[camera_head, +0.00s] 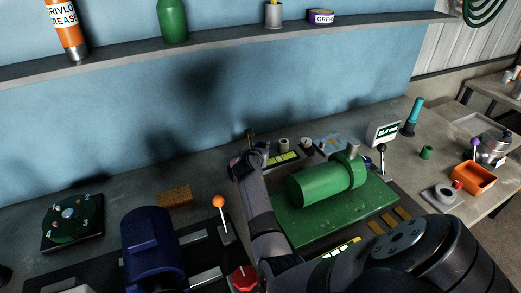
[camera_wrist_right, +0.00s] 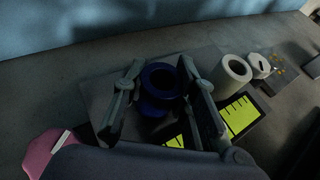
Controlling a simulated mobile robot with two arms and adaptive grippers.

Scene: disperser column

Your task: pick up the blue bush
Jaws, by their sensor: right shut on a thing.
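The blue bush (camera_wrist_right: 158,80), a dark blue ring with a round hole, shows in the right wrist view between the two fingers of my right gripper (camera_wrist_right: 161,70). The fingers are shut on it from both sides. In the head view my right gripper (camera_head: 248,145) is at the back of the bench near the wall, at the left end of a dark tray (camera_head: 297,163) with a yellow-green strip. The blue bush cannot be made out there. Whether it touches the tray is unclear. My left gripper is not in view.
Pale bushes (camera_wrist_right: 233,74) stand just right of the gripper. A green machine (camera_head: 325,182) on a green plate lies right of my forearm. An orange-knobbed lever (camera_head: 219,202), a blue motor (camera_head: 151,248) and a brown block (camera_head: 175,197) are left. A shelf (camera_head: 220,40) runs above.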

